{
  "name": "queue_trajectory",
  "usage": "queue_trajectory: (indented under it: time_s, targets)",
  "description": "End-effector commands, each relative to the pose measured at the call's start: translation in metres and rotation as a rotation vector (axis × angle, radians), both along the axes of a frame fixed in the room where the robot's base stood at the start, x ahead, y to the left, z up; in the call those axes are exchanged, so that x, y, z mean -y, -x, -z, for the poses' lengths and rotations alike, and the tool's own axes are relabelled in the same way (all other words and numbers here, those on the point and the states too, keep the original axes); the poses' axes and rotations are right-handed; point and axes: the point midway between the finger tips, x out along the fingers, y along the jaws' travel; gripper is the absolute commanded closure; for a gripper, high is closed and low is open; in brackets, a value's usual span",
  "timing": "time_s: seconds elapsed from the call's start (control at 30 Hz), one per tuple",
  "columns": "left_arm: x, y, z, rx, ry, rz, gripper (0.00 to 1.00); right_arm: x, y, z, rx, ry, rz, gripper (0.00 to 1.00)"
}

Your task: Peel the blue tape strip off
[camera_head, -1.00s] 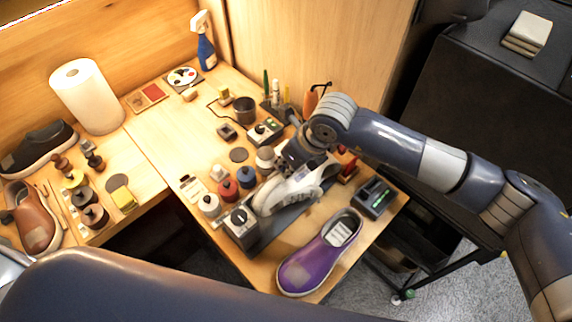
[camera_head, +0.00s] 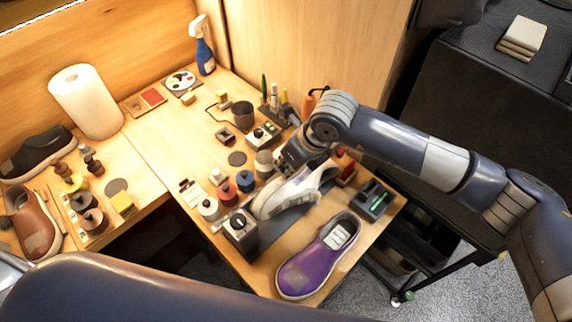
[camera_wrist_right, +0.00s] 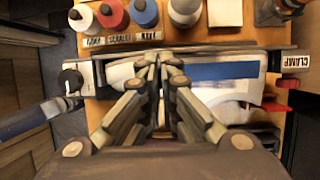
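The blue tape strip (camera_wrist_right: 225,71) lies flat along the side of the light sneaker (camera_wrist_right: 118,74) in the right wrist view. The sneaker (camera_head: 283,196) is held on a dark stand on the table in the head view; the strip is not visible there. My right gripper (camera_wrist_right: 161,60) is at the sneaker's side, by the strip's left end. Its fingertips are almost together. Whether any tape is pinched between them cannot be told, since the fingers cover that end. My left gripper is out of view; only my left arm crosses the bottom of the head view.
A purple shoe (camera_head: 318,257) stands at the table's front edge. A black box with a knob (camera_head: 240,229) is left of the sneaker, with white, red and blue bottles (camera_head: 245,180) behind. A green-lit device (camera_head: 373,199) sits to the right.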

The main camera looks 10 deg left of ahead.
Motion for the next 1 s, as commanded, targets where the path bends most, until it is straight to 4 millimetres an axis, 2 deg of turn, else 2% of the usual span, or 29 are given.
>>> queue_trajectory:
  time_s: [0.27,0.73,1.0]
  targets:
    - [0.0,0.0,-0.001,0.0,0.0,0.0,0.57,0.0,0.0,-0.004,0.001,-0.001,0.0,1.0]
    - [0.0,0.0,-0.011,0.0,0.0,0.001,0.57,0.0,0.0,-0.039,0.001,-0.001,0.0,1.0]
    - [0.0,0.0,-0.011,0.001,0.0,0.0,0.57,0.0,0.0,-0.04,0.0,0.0,0.0,1.0]
